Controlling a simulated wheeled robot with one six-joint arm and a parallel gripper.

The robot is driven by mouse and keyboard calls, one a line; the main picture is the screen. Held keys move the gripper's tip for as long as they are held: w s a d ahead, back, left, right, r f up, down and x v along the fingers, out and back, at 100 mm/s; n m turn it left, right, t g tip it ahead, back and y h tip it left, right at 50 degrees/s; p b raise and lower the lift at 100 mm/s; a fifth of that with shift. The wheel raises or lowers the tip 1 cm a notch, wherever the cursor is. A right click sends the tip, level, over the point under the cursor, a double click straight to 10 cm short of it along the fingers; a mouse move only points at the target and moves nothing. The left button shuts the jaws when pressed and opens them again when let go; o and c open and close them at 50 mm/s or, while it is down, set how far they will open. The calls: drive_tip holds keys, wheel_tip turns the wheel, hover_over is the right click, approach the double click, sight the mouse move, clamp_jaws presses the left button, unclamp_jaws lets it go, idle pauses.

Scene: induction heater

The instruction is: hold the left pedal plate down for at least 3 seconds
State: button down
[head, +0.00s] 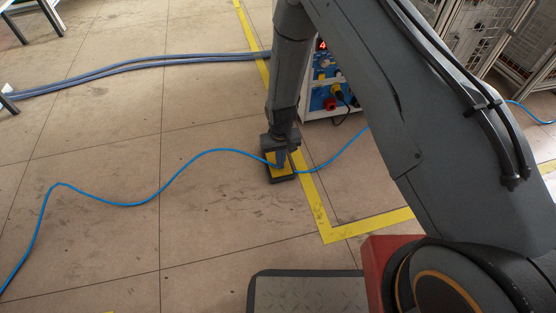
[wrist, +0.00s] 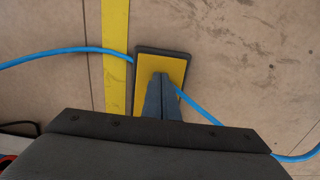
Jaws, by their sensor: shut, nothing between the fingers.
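A pedal with a yellow plate (head: 271,158) and a dark base sits on the floor near the middle of the head view. In the wrist view, the yellow plate (wrist: 147,66) lies within a black rim, just right of a yellow floor stripe. I see only one yellow plate; my gripper hides its near part. My gripper (head: 281,163) points down over the pedal with its fingers shut and empty. In the wrist view, the fingertips of my gripper (wrist: 161,75) overlap the plate's middle. I cannot tell whether they touch it or whether the plate is pressed down.
A blue cable (head: 140,204) runs across the floor to the pedal and on to the right. Yellow tape (head: 316,205) marks the floor beside it. A cabinet with a red display (head: 323,75) stands behind my arm. Grey-blue hoses (head: 150,65) lie at the back. The left floor is mostly clear.

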idle(0.5)
wheel_tip(320, 180, up, 9)
drive_tip(key=p, duration=0.6)
idle(0.6)
